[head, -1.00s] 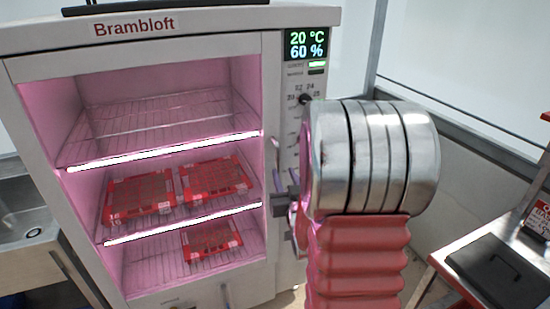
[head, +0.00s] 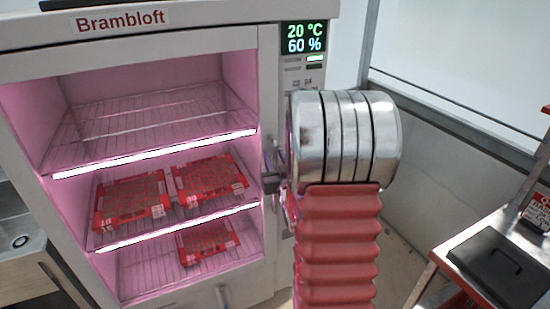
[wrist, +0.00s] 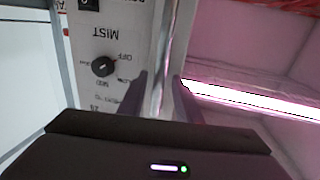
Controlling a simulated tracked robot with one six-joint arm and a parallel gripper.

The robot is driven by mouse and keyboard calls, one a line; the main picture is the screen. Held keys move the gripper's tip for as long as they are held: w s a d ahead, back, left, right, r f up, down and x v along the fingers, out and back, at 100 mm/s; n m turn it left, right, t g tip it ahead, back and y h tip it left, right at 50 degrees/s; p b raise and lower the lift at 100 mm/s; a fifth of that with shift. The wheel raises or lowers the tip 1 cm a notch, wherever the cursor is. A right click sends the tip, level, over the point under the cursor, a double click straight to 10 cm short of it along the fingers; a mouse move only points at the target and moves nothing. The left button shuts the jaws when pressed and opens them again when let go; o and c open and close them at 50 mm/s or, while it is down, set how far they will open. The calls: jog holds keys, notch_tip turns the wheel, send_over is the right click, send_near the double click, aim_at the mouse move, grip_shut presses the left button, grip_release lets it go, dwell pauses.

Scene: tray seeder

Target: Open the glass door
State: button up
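The glass door (head: 150,138) covers the front of the white Brambloft cabinet and looks shut; the lit shelves show through it. Its upright metal handle runs along the right edge, mostly hidden behind my arm in the head view. In the wrist view the handle bar (wrist: 164,62) stands upright between my gripper's two dark fingers. My gripper (wrist: 161,85) is open, one finger on each side of the bar, with a small gap showing. In the head view my gripper (head: 272,168) is at the door's right edge, partly hidden by my wrist.
Red seed trays (head: 130,202) lie on the wire shelves inside. A display (head: 303,38) and control panel with a mist knob (wrist: 103,66) are right of the door. A bench with a black case (head: 503,265) stands at right, a sink (head: 20,241) at left.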

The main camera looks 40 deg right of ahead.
jog(key=shift+c, duration=0.4)
jog(key=shift+s+d, duration=0.1)
grip_shut()
